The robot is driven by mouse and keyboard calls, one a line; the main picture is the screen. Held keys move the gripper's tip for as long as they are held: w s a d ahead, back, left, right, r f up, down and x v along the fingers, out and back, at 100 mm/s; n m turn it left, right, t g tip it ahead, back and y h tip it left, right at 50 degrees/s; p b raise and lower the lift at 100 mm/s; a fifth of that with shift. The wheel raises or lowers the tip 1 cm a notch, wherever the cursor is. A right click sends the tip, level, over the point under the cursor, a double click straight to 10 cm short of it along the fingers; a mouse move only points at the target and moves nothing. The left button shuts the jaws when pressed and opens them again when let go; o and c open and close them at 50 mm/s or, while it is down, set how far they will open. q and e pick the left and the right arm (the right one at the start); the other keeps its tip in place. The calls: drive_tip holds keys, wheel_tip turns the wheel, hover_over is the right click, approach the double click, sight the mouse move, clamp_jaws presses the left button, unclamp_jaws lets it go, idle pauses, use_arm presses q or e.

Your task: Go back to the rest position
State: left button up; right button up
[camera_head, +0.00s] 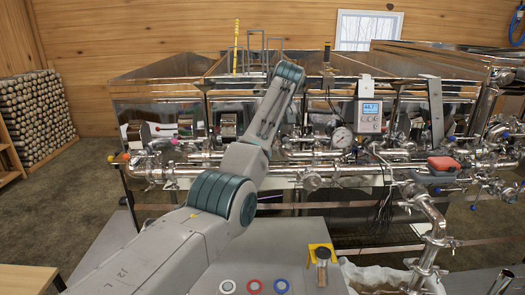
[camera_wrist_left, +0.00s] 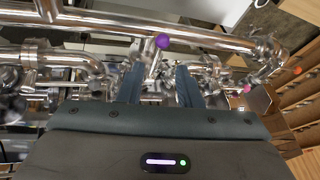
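My left arm (camera_head: 195,235) comes in from the lower left of the head view. It bends at the elbow and its forearm rises toward the steel evaporator (camera_head: 290,170). The left gripper itself does not show in the head view. In the left wrist view my left gripper (camera_wrist_left: 159,72) has its two dark fingers apart with nothing held between them. A purple ball knob (camera_wrist_left: 162,41) on the piping shows just past the fingertips; I cannot tell how far away it is. My right arm and right gripper are not in view.
Steel pipes (camera_wrist_left: 200,35) and valves fill the space around the left gripper. A display box (camera_head: 369,113), a gauge (camera_head: 342,137) and a red-topped box (camera_head: 443,166) sit to the right. A grey table (camera_head: 215,270) holds several rings. Stacked logs (camera_head: 35,115) stand at the left.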

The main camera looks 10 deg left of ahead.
use_arm(q)
drive_tip(key=shift+s+d+r, duration=0.15)
drive_tip(key=shift+s+r, duration=0.05)
drive_tip(key=shift+r, duration=0.4)
